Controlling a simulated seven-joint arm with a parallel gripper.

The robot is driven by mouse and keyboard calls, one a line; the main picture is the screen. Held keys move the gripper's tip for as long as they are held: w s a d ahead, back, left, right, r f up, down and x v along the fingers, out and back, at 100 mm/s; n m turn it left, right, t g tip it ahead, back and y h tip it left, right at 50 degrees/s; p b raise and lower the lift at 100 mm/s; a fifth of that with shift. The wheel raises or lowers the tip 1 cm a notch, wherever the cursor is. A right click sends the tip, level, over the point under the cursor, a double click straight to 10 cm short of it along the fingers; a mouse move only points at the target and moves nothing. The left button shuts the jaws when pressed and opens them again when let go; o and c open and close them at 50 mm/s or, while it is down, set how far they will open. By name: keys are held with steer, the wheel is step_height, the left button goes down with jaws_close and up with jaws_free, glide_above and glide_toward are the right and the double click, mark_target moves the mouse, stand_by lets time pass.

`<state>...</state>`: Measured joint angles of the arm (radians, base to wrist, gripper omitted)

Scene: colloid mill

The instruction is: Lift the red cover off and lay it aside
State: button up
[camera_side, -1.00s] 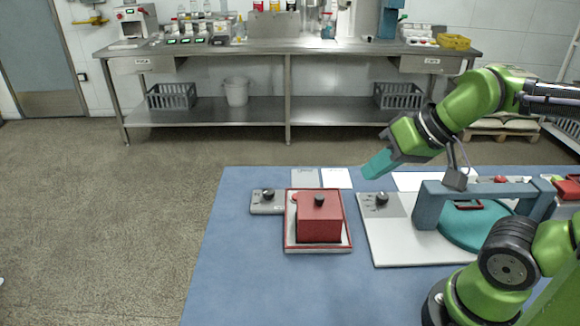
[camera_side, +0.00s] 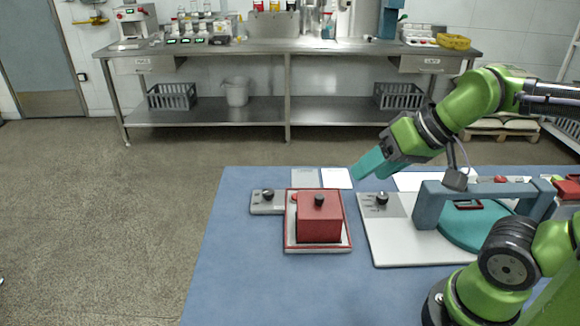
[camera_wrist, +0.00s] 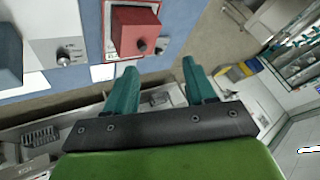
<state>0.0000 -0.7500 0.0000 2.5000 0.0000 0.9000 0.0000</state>
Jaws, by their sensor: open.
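The red cover (camera_side: 320,219) is a box with a dark knob (camera_side: 319,201) on top. It sits inside a red-edged square tray (camera_side: 318,249) on the blue table. In the wrist view the red cover (camera_wrist: 134,30) is at the top, beyond my fingers, with its knob (camera_wrist: 141,45) toward me. My gripper (camera_side: 360,172) is above the table, to the upper right of the cover and apart from it. Its two teal fingers (camera_wrist: 160,72) are spread with nothing between them.
A small grey knob panel (camera_side: 266,207) stands left of the tray. To the right are a white panel (camera_side: 387,240) with a knob and a teal disc under a blue-grey bridge (camera_side: 470,188). White sheets (camera_side: 335,178) lie behind the cover. The table front left (camera_side: 240,290) is clear.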

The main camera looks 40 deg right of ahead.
steer(key=n+g+h, duration=0.2)
steer(key=n+g, duration=0.1)
steer(key=g, duration=0.3)
glide_above(320, 196)
steer(key=shift+r+n+g, duration=0.5)
steer(key=shift+r+g, duration=0.05)
steer(key=shift+g, duration=0.05)
steer(key=f, duration=1.1)
steer(key=shift+w+d, duration=0.1)
steer(key=shift+w, duration=0.2)
steer(key=f, duration=0.4)
steer(key=shift+s+a, duration=0.2)
steer(key=shift+s, duration=0.15)
steer(key=shift+f, duration=0.6)
jaws_close()
